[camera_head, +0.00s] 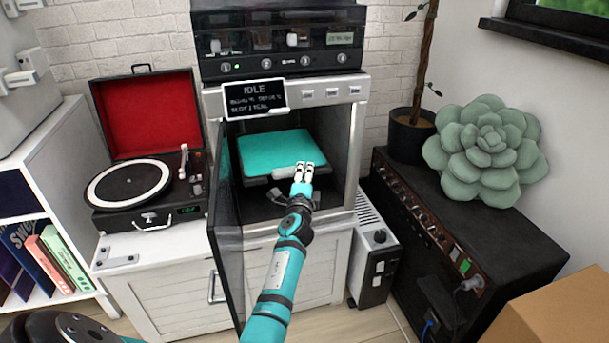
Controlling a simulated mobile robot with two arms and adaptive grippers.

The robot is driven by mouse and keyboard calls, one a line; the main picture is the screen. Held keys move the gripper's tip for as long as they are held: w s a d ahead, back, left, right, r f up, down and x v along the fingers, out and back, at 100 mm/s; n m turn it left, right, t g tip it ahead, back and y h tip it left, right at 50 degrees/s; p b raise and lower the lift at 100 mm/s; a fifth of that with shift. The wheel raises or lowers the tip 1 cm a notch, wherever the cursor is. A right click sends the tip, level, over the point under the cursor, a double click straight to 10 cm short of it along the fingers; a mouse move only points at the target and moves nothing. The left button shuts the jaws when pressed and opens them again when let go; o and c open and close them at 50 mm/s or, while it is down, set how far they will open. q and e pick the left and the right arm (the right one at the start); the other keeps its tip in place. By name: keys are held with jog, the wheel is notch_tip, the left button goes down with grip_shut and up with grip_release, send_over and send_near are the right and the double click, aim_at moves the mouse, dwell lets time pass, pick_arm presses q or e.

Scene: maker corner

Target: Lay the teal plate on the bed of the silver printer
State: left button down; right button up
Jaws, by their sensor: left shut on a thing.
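The silver printer (355,120) stands on the white cabinet with its dark glass door (226,240) swung open toward me. The teal plate (285,148) is inside the chamber, roughly level, over the dark bed (255,182). The bed is mostly hidden under the plate, and I cannot tell whether the two touch. My left gripper (304,168) reaches in through the opening and is shut on the near right edge of the plate. The fingers hide that part of the edge. My right gripper is not in view.
The open door stands left of my arm. A record player (140,180) with a red lid is left of the printer. A black amplifier (450,240) with a green succulent cushion (485,155) and a plant pot (410,133) is to the right. A cardboard box (560,315) is at lower right.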

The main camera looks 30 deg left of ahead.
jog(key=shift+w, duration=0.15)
pick_arm(q)
jog(key=c, duration=1.6)
grip_release()
jog(key=shift+f, duration=0.1)
jog(key=shift+c, duration=0.2)
jog(key=o, duration=0.5)
jog(key=shift+c, duration=0.2)
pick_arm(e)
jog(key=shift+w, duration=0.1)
pick_arm(q)
jog(key=p+v, duration=0.1)
jog(key=v, duration=1.1)
jog(key=shift+p, duration=0.3)
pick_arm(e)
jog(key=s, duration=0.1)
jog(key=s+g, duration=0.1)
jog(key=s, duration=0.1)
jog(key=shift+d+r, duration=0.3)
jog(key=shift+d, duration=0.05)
